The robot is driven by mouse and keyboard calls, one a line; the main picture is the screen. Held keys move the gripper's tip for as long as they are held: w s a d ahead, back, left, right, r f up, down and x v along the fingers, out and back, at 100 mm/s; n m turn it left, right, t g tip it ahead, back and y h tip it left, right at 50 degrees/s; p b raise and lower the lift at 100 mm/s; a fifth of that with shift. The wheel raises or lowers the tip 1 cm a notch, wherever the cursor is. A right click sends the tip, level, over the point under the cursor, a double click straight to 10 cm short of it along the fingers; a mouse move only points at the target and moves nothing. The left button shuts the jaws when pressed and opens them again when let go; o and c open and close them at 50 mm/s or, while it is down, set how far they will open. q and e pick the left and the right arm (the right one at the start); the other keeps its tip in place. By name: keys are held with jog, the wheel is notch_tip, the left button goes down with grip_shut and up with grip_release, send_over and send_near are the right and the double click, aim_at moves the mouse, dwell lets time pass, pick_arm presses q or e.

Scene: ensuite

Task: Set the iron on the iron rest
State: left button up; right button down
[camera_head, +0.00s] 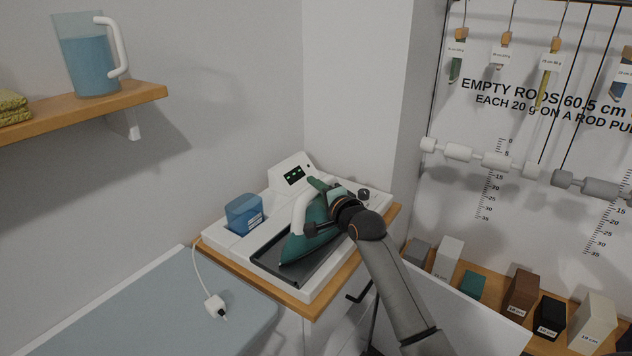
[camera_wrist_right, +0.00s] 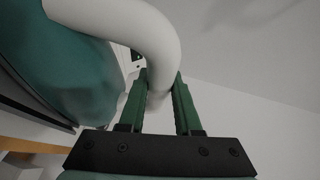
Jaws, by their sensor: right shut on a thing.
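The teal iron (camera_head: 303,247) with a white handle is at the white ironing station (camera_head: 312,292), over the dark iron rest (camera_head: 268,262). Its pointed tip faces the lower left in the head view. I cannot tell whether its sole touches the rest or sits slightly above it. My right gripper (camera_head: 320,208) is shut on the white handle. In the right wrist view, the green fingers of this gripper (camera_wrist_right: 162,92) lie on both sides of the handle (camera_wrist_right: 150,35), and the teal body (camera_wrist_right: 65,65) is at the left. My left gripper is not in view.
The station stands on a wooden shelf (camera_head: 318,308) in the corner, with a blue water tank (camera_head: 244,213) and a small panel (camera_head: 294,175). Several blocks stand at the right.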

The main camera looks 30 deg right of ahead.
jog(key=shift+r, duration=0.25)
jog(key=c, duration=1.1)
grip_release()
jog(key=shift+f, duration=0.4)
jog(key=o, duration=0.5)
jog(key=shift+r, duration=0.1)
jog(key=shift+s+r, duration=0.1)
jog(key=v, duration=1.1)
jog(key=shift+s, duration=0.4)
jog(key=shift+a, duration=0.1)
